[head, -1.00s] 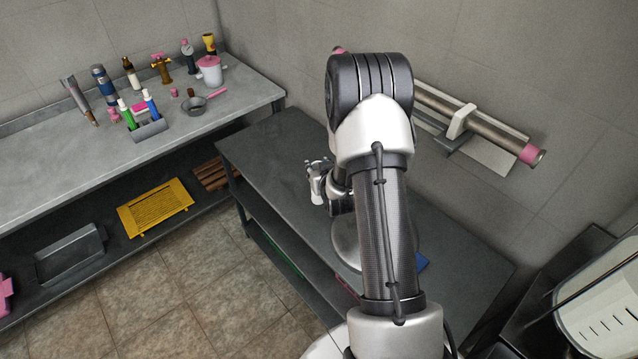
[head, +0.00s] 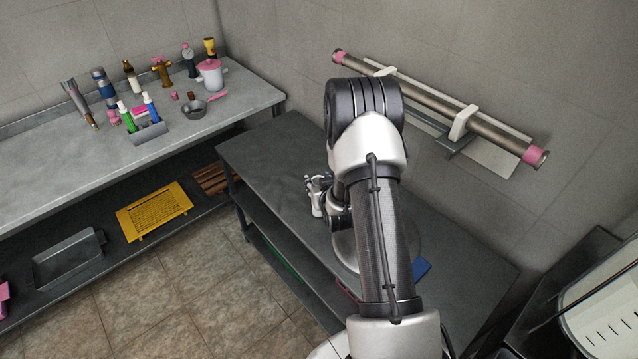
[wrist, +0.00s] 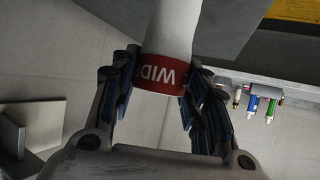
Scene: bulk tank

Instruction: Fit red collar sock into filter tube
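In the wrist view, a white sock (wrist: 172,30) with a red collar (wrist: 159,80) lettered "WID…" is between the fingers of my gripper (wrist: 162,88). Both fingers close in on the collar's sides, and the sock extends away from the gripper. In the head view, my gripper (head: 318,190) is small and partly hidden by my arm, over the dark table. The filter tube (head: 420,95), a long metal tube with pink ends, lies in white brackets on the back wall. Its right end (head: 541,158) looks open. The gripper is well apart from the tube.
The dark table (head: 265,150) has clear room at its left. A blue item (head: 421,268) lies beside my arm. The left counter (head: 60,165) holds bottles, a pot and a brush. A white tank (head: 605,320) stands at the lower right.

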